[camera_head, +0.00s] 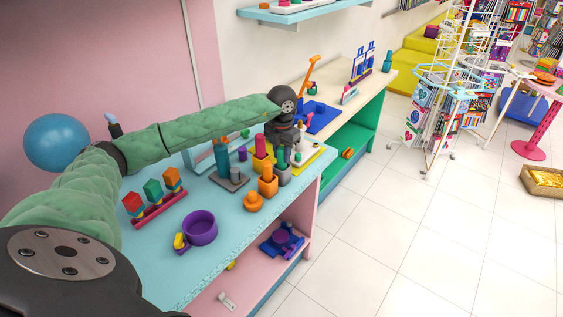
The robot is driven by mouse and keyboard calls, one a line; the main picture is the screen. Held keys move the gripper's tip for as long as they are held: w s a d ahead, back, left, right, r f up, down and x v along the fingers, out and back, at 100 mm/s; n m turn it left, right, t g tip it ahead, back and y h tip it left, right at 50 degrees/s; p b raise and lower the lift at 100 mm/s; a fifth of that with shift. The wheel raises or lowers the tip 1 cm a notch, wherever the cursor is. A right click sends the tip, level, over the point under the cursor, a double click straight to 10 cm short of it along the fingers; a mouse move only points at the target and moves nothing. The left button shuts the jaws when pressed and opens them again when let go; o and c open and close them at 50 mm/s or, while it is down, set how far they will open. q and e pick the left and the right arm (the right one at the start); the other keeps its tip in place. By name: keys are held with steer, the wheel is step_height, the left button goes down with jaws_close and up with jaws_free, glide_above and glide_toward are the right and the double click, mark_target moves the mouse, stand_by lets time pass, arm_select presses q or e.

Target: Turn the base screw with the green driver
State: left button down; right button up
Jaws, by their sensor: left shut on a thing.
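My left arm reaches across the blue-topped table, and its dark left gripper (286,155) points down near the table's right edge. It is shut on a green piece (281,159), which looks like the green driver and is mostly hidden by the fingers. Just below is a grey block (284,174); I cannot tell whether the driver sits in it or is above it. An orange block with an orange handle (267,182) and a pink handle (261,147) stand beside it. I cannot make out the base screw. My right gripper is not in view.
A second table (375,82) adjoins behind.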

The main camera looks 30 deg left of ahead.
arm_select(q)
steer(key=shift+r+p, duration=0.4)
steer(key=shift+r, duration=1.6)
steer(key=shift+r, duration=0.1)
steer(key=shift+r+p, duration=0.45)
steer(key=shift+r, duration=1.4)
